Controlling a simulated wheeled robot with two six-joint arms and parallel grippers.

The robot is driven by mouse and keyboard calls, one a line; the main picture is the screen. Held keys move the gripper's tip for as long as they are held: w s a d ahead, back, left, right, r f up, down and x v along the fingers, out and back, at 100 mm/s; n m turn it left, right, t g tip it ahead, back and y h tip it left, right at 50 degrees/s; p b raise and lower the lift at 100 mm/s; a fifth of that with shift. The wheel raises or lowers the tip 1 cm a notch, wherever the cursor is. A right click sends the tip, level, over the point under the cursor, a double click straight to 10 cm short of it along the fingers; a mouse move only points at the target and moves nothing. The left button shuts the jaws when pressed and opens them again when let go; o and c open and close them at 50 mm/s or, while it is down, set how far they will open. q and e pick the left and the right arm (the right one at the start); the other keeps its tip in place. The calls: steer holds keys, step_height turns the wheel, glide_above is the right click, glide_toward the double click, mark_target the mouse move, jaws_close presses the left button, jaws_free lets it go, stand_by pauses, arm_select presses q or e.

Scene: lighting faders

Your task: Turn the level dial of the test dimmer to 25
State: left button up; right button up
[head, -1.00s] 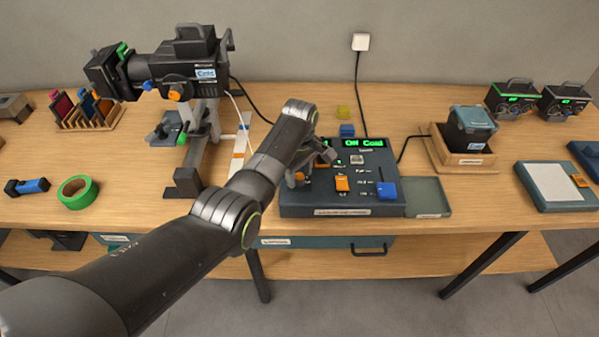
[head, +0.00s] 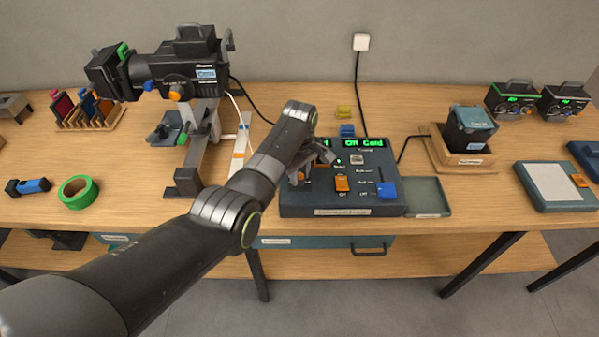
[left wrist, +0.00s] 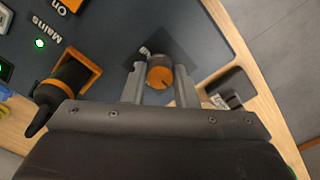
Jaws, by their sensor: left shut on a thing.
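The dark blue dimmer box (head: 300,208) sits at the front middle of the table, with a lit green display (head: 362,142). The display reads "On Cold"; its left part is hidden by my arm. My left gripper (head: 303,174) is low over the box's left side. In the left wrist view, its two fingers (left wrist: 158,86) are shut on a round orange dial (left wrist: 160,73), one finger on each side. A dark pointer mark shows on the dial's face. No scale around the dial can be read. My right gripper is not in view.
On the box are an orange switch (head: 342,184) and a blue slider knob (head: 387,190). In the left wrist view, a black lever in an orange frame (left wrist: 68,82) stands left of the fingers. A shallow tray (head: 428,204) adjoins the box's right. A spotlight (head: 185,67) stands left.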

arm_select(q)
steer(key=m+p, duration=0.1)
steer(key=m, duration=0.2)
steer(key=shift+r+m+p, duration=0.1)
steer(key=shift+m+p, duration=0.7)
steer(key=shift+m, duration=1.8)
steer(key=o, duration=1)
